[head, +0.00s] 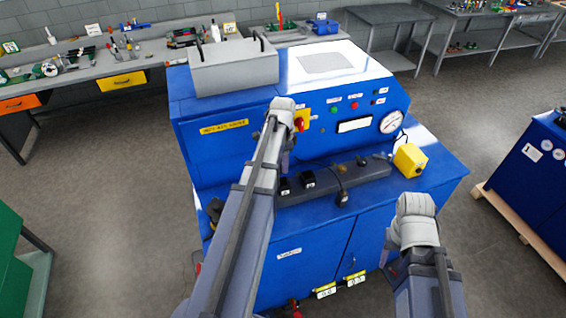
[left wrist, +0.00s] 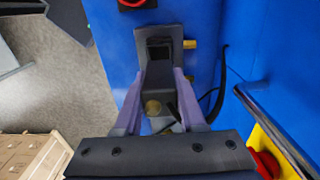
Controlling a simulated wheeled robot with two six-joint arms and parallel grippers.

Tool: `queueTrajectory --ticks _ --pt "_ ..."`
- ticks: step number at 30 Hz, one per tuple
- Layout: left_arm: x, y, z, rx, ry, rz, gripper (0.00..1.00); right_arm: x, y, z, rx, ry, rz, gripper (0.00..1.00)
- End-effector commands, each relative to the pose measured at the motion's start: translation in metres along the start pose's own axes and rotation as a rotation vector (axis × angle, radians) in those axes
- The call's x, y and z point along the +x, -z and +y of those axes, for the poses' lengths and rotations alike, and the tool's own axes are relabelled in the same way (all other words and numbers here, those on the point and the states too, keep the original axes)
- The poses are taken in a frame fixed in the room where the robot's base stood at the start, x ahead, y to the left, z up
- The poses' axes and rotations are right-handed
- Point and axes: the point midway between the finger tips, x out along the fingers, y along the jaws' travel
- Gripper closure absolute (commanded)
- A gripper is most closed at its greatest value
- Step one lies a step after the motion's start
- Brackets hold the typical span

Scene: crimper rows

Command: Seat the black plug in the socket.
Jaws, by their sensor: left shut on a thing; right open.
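My left gripper (left wrist: 160,85) is shut on a dark block that I take to be the black plug (left wrist: 160,76), gripped between its purple-grey fingers. Just beyond the fingertips is a dark grey housing with a black square opening, which looks like the socket (left wrist: 159,47); I cannot tell whether the plug touches it. In the head view my left gripper (head: 288,152) is in front of the blue machine, mostly hidden by its own arm, and the plug is hidden there. My right gripper (head: 391,262) is low at the right before the cabinet, mostly hidden behind its arm; its fingers are hard to see.
The blue machine (head: 215,150) has a panel with buttons and a gauge (head: 391,122). A dark bar with black fittings (head: 365,170) and a yellow box (head: 410,160) sit on its ledge. Brass fittings (left wrist: 190,44) and a black cable (left wrist: 217,80) are beside the socket.

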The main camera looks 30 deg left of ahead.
Motion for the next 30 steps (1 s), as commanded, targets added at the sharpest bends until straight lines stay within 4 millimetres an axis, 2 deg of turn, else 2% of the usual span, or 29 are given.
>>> queueTrajectory --ticks 1,13,30 --pt "0.008 0.0 0.0 0.0 0.0 0.0 1.0 0.008 0.001 -0.001 -0.002 0.0 0.0 0.5" --pt "0.043 0.0 0.0 0.0 0.0 0.0 1.0 0.042 0.003 -0.003 -0.025 -0.003 0.002 0.5" --pt "0.047 0.0 0.0 0.0 0.0 0.0 1.0 0.046 0.003 -0.004 -0.03 -0.003 0.002 0.5"
